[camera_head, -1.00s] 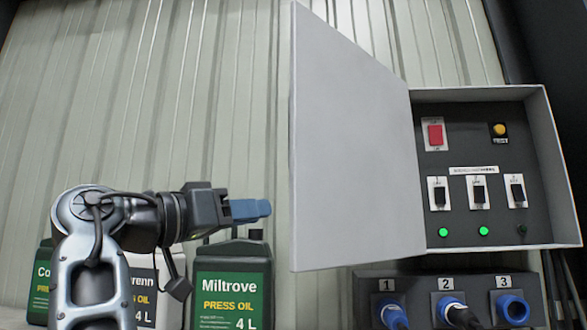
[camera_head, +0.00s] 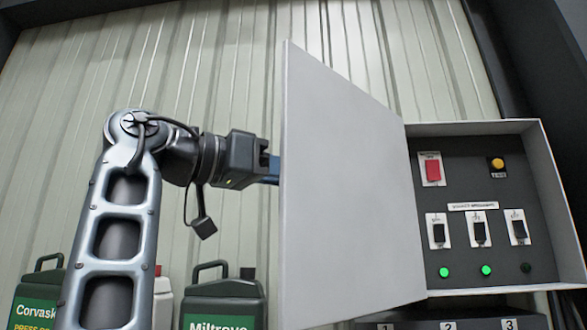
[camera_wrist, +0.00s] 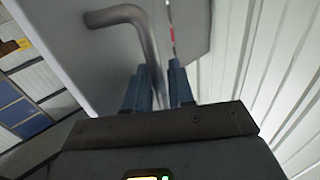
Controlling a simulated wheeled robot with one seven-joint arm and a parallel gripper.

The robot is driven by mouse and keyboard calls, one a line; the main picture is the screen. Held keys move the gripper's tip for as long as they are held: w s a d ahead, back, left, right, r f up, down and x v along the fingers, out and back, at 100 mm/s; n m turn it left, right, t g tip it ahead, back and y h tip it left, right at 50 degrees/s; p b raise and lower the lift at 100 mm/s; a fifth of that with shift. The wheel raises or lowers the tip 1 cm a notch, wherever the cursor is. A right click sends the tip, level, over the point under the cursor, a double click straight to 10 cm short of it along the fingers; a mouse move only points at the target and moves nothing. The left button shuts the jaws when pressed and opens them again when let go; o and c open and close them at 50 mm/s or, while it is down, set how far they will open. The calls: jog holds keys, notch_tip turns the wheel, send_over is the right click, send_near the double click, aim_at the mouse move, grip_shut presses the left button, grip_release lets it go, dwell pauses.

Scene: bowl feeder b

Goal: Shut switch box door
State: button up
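The switch box door (camera_head: 345,190) is a flat grey panel, standing wide open at the left side of the switch box (camera_head: 470,128). My gripper (camera_head: 272,170) is at the door's free left edge, with its blue fingertips partly hidden behind the panel. The wrist view shows the door's outer face (camera_wrist: 65,60) with a bent grey bar handle (camera_wrist: 143,35). There, my gripper's two blue fingers (camera_wrist: 160,78) stand apart, with the lower part of the bar between or just behind them. I cannot tell whether they touch it.
Inside the box are a red switch (camera_head: 432,170), a yellow button (camera_head: 497,164), black switches and green lamps. Green oil cans (camera_head: 222,300) stand below my gripper. A numbered socket panel (camera_head: 450,312) is under the box. A ribbed wall (camera_head: 190,75) stands behind.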

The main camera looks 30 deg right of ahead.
jog(key=shift+d, duration=0.45)
jog(key=shift+c, duration=0.2)
grip_shut()
